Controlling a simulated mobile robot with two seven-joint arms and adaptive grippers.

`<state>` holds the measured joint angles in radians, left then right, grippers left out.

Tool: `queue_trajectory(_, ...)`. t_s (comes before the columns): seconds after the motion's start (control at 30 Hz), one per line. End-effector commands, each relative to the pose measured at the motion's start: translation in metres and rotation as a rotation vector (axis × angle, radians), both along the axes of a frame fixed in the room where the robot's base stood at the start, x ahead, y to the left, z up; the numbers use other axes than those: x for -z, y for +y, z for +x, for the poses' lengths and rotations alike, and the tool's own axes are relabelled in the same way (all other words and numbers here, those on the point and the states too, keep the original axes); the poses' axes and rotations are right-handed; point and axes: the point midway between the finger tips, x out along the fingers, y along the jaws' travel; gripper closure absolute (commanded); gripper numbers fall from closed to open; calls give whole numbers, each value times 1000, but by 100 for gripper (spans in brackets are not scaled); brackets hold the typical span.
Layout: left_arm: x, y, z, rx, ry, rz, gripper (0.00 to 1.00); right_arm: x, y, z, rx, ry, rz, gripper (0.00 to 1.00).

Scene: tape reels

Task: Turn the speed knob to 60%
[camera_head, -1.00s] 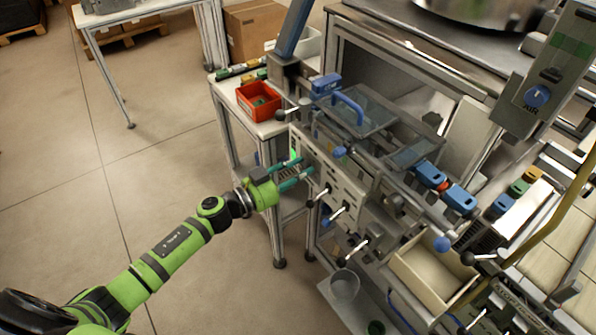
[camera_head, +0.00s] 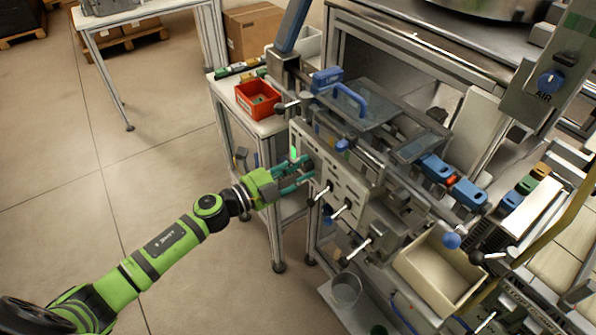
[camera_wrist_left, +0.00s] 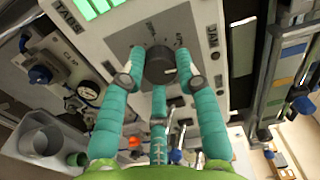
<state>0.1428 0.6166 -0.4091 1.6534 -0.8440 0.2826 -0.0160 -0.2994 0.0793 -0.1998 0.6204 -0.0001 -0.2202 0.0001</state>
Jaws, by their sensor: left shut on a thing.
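A dark grey round knob (camera_wrist_left: 158,62) sits on the light panel of the machine (camera_head: 340,182), below a green lit display (camera_wrist_left: 95,9). A small pale mark shows at the knob's lower right; the scale print around it is too small to read. My left gripper (camera_head: 306,170) is at the panel's left part, beside the display. In the left wrist view its teal fingers (camera_wrist_left: 161,82) are closed around the knob, one at each side and one below. The fingers hide part of the knob's rim and the scale. My right gripper is in neither view.
Black-and-white levers (camera_head: 338,214) stick out of the panel right of and below my gripper. A red bin (camera_head: 258,99) stands on a side table behind. A clear cup (camera_head: 346,290) and a beige bin (camera_head: 440,272) are lower right. The floor at left is free.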

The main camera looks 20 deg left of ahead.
Motion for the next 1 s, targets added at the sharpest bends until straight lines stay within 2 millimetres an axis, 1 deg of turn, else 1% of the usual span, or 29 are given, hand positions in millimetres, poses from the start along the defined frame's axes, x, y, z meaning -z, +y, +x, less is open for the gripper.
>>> queue_trajectory(0.03,-3,-2,0,4,-33,27,100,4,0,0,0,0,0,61)
queue_trajectory(0.2,-2,-2,0,5,-112,130,100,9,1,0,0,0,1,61)
queue_trajectory(0.5,-2,-2,0,4,-202,248,100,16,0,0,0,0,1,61)
queue_trajectory(0.7,-1,-2,0,5,-227,282,100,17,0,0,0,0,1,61)
queue_trajectory(1.0,-1,-3,-1,6,-232,290,100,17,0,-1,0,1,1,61)
